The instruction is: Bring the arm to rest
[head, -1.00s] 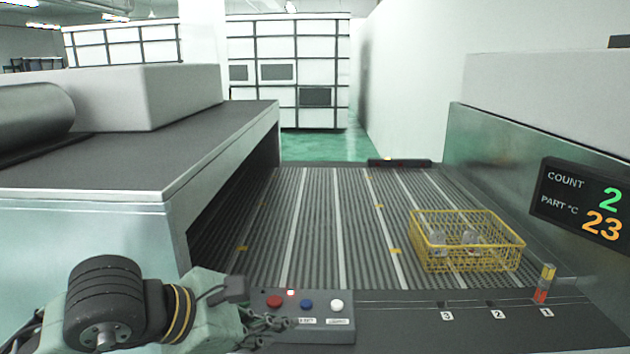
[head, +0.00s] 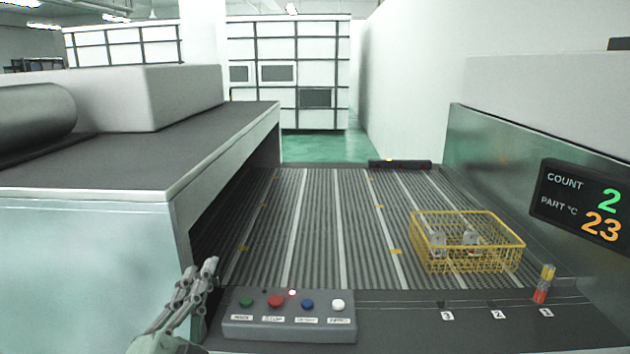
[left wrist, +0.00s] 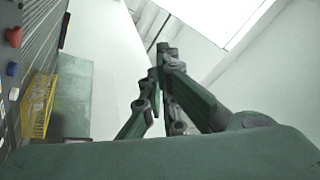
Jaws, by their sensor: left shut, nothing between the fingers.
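My left gripper (head: 203,274) is at the bottom left of the head view, just left of the button box (head: 290,330). Its fingers point up and are shut with nothing between them. In the left wrist view the fingertips (left wrist: 162,50) meet against the pale wall and ceiling. My left arm is otherwise out of the head view. My right gripper is not in view.
A yellow wire basket (head: 468,262) holding a few castings stands on the ribbed conveyor (head: 330,230). A red-and-yellow marker (head: 544,284) stands by label 1. The display (head: 582,203) reads count 2, part 23. A dark-topped metal housing (head: 90,240) fills the left.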

